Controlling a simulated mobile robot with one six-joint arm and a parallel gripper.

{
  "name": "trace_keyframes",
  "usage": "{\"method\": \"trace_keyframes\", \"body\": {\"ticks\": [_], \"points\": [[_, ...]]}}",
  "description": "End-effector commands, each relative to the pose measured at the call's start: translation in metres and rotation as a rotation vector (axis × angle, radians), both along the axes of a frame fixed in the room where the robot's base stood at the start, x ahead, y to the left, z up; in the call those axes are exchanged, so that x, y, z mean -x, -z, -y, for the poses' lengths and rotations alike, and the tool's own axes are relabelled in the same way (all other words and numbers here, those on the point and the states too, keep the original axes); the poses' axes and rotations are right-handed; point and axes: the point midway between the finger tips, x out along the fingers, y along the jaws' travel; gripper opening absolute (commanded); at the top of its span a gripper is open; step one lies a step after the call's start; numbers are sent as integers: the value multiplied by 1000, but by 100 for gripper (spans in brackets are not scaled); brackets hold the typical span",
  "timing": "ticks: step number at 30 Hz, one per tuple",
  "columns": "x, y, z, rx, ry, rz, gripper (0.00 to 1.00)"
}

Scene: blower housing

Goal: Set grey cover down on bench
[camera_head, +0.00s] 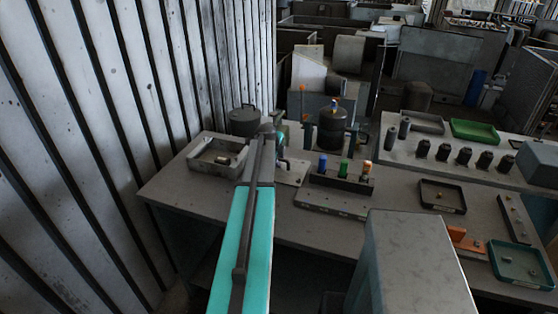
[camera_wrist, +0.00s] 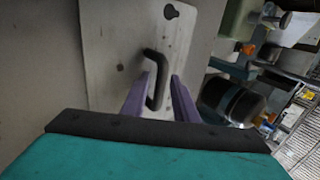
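The grey cover (camera_wrist: 110,40) is a flat pale plate with a black bar handle (camera_wrist: 161,75) and a dark keyhole-shaped slot near its upper edge in the wrist view. In the head view, a pale plate that looks like this cover (camera_head: 293,173) lies on the bench (camera_head: 255,213), just right of my teal arm. My gripper (camera_wrist: 160,76) has two purple fingers, one on each side of the handle. Gaps show between the fingers and the handle, so the gripper looks open around it. My arm partly hides this area in the head view.
A pale tray (camera_head: 205,160) stands left of my arm, with a dark round pot (camera_head: 244,121) behind. Right of the cover are a dark cylinder (camera_head: 332,132) and a rack (camera_head: 340,183) with coloured pegs. A corrugated wall (camera_head: 110,120) is close on the left.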

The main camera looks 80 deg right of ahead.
Motion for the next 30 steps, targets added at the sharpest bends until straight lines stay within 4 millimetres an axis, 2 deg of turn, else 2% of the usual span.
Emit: {"method": "trace_keyframes", "body": {"ticks": [16,30], "points": [[-1,-5,-2,1,-1,1,31],[-6,-45,-30,2,-1,0,31]]}}
